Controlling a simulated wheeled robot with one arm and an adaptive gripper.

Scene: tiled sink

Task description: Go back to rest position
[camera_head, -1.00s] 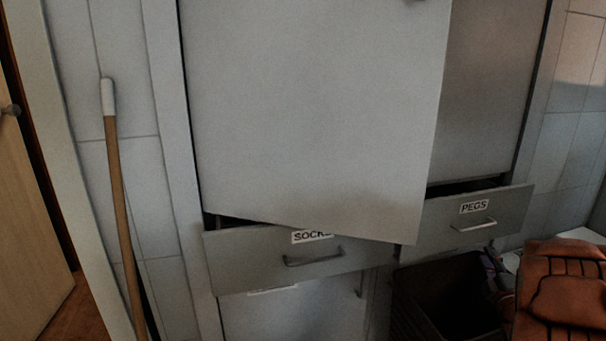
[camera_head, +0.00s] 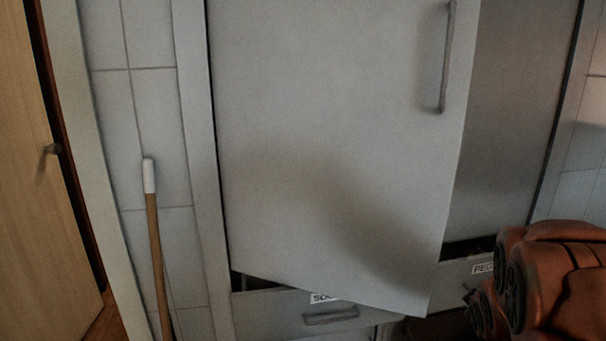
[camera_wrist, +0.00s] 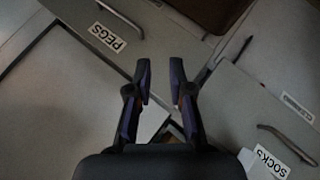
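My gripper (camera_wrist: 159,88) shows in the wrist view with its two dark fingers apart and nothing between them. In the head view the fingers are out of sight; only my orange arm (camera_head: 560,275) shows at the lower right. The wrist view looks at the drawer fronts, with the PEGS drawer (camera_wrist: 85,15) at the upper left and the SOCKS drawer (camera_wrist: 245,115) at the right. My gripper is not seen touching either.
A grey cabinet door (camera_head: 330,130) with a vertical handle stands ajar in the middle. Below it are the SOCKS drawer (camera_head: 270,315) and the PEGS drawer (camera_head: 455,275). A wooden stick with a white tip (camera_head: 150,176) leans on the tiles at the left, near a wooden door (camera_head: 40,200).

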